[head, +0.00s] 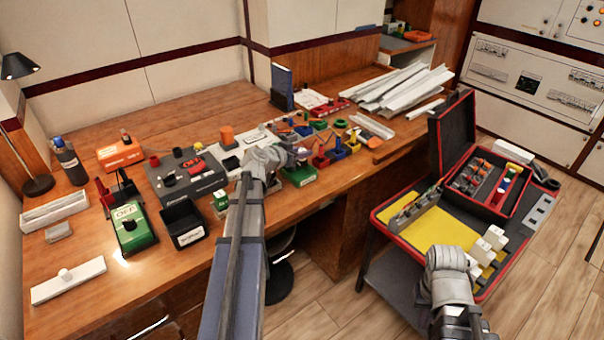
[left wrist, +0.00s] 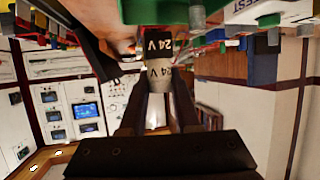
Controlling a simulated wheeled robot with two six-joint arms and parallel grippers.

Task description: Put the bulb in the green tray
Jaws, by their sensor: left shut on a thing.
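My left gripper (head: 284,156) is over the group of small coloured bins on the wooden bench. In the left wrist view the gripper (left wrist: 160,98) is shut on the bulb (left wrist: 152,82), a pale cylinder marked 24 V. A dark part also marked 24 V (left wrist: 160,44) is just beyond it; I cannot tell whether they touch. A green bin with a white label (head: 302,176) is at the bench's front edge, close to the left gripper. A smaller green container (head: 320,124) is farther back. I cannot tell which is the green tray.
Red and blue bins (head: 322,160) crowd around the left gripper. A black bin (head: 184,222) and a green device (head: 130,228) stand to the left. The cart (head: 395,248) holds an open black case (head: 490,180) and white blocks (head: 486,243).

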